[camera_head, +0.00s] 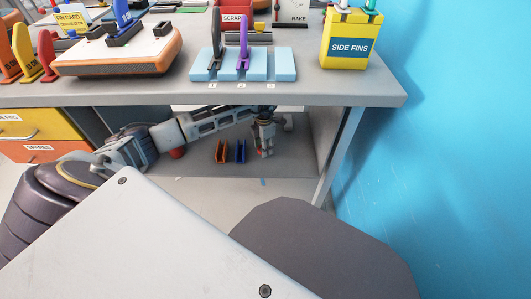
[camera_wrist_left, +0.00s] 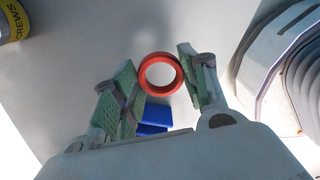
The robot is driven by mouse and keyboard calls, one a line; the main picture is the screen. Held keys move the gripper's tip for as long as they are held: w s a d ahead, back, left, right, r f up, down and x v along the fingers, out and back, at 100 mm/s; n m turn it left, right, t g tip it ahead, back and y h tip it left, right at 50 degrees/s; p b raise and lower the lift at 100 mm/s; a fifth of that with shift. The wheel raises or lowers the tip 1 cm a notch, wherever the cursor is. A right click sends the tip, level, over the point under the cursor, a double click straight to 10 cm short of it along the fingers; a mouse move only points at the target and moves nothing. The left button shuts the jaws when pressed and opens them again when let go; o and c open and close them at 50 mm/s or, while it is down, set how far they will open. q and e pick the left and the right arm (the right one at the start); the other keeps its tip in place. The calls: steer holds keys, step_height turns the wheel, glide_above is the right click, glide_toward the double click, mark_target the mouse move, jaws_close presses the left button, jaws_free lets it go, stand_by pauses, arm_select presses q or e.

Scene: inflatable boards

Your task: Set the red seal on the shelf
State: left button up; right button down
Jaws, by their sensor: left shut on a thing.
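The red seal (camera_wrist_left: 146,66) is a ring held between the green-padded fingers of my left gripper (camera_wrist_left: 160,58), in the left wrist view. In the head view my left gripper (camera_head: 264,148) is under the table, low over the shelf (camera_head: 295,172). Only a small bit of red shows at its fingers there. I cannot tell whether the seal touches the shelf. My right gripper is not in view.
An orange item (camera_head: 221,152) and a blue item (camera_head: 240,152) stand on the shelf just left of the gripper. The tabletop (camera_head: 335,90) overhangs my left arm. A table leg (camera_head: 340,155) stands to the right. A screws container (camera_wrist_left: 16,22) shows in the wrist view.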

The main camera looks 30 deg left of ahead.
mark_target(266, 158)
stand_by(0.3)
arm_select(q)
steer(key=shift+s+d, duration=0.3)
steer(key=shift+d, duration=0.25)
steer(key=shift+f+b, duration=1.05)
steer(key=shift+f, duration=0.3)
steer(key=shift+f+b, duration=0.35)
steer(key=shift+f, duration=0.05)
steer(key=shift+f, duration=0.15)
steer(key=o, duration=0.8)
steer(key=shift+o, duration=0.3)
